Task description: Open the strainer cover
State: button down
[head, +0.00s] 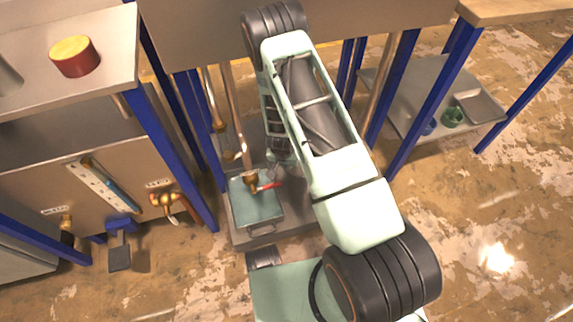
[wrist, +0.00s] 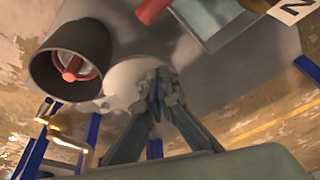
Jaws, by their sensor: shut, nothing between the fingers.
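A flat teal square box or lid (head: 256,208) lies below the pipes in the head view, with a small handle at its front edge. I cannot tell for sure whether it is the strainer cover. A pale teal square frame (wrist: 212,22) shows at the top of the wrist view. My gripper (wrist: 158,82) is shut and empty, its fingertips together in front of a pale round surface (wrist: 125,78); I cannot tell whether they touch it. To its left is a dark round cup (wrist: 95,42) with a red handle inside. In the head view my arm mostly hides the gripper.
A red valve handle (head: 268,186) sits on the pipe above the teal box. Blue posts (head: 170,150) stand to its left and right. A red-and-yellow cylinder (head: 74,56) is on the left bench. A lower shelf (head: 400,100) at right holds small items. Floor is clear at lower right.

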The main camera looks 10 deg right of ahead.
jog(key=p+v, duration=0.3)
jog(key=v, duration=0.7)
jog(key=shift+s+a, duration=0.25)
jog(key=shift+s, duration=0.15)
jog(key=shift+r, duration=0.15)
